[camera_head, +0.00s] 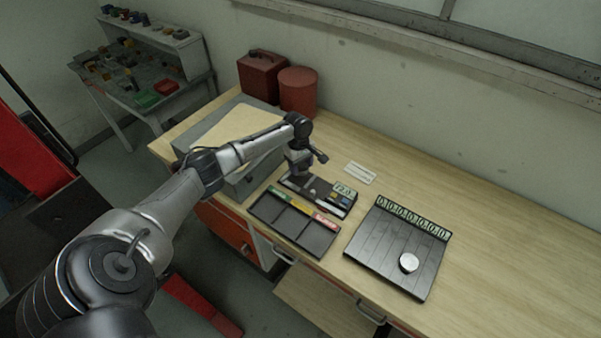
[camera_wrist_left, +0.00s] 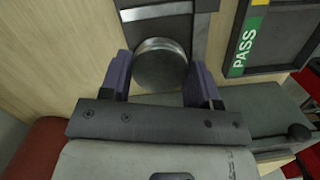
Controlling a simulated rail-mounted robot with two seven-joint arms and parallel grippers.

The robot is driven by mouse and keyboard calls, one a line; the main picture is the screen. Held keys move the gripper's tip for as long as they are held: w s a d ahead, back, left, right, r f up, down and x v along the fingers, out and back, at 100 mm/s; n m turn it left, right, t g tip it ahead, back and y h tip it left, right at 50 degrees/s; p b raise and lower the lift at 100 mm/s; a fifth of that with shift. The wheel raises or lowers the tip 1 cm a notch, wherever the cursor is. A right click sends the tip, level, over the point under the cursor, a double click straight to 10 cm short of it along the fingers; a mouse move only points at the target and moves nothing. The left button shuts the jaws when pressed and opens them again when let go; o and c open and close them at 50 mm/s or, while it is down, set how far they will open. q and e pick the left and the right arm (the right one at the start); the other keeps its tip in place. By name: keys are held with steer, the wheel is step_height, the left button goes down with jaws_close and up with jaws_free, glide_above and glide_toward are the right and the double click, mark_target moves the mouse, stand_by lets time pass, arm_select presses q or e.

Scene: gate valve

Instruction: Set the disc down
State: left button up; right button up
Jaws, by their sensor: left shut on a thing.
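My left gripper (camera_head: 298,172) is over the left end of a dark measuring device (camera_head: 322,194) with a small display. In the left wrist view, the two purple fingers of this gripper (camera_wrist_left: 160,84) are shut on a round grey metal disc (camera_wrist_left: 160,66). The disc is in front of the device's dark bed, by a pale metal bar (camera_wrist_left: 157,12). I cannot tell whether it touches the device. The held disc is hidden in the head view. My right gripper is not in view.
A black three-part tray (camera_head: 294,226) with green, yellow and red labels lies in front of the device. A black board (camera_head: 385,248) with several number labels carries another disc (camera_head: 408,262). A grey box (camera_head: 245,185) stands left. Bare tabletop lies to the right.

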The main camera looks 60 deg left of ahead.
mark_target(300, 172)
arm_select(q)
steer(key=shift+a+f, duration=0.15)
steer(key=shift+f, duration=1.9)
steer(key=shift+f, duration=0.15)
steer(key=o, duration=0.9)
steer(key=shift+c, duration=0.2)
steer(key=r, duration=0.4)
steer(key=a+r, duration=0.1)
steer(key=r, duration=0.7)
steer(key=shift+s+a+r, duration=0.1)
steer(key=shift+a+r, duration=0.05)
steer(key=shift+a, duration=0.05)
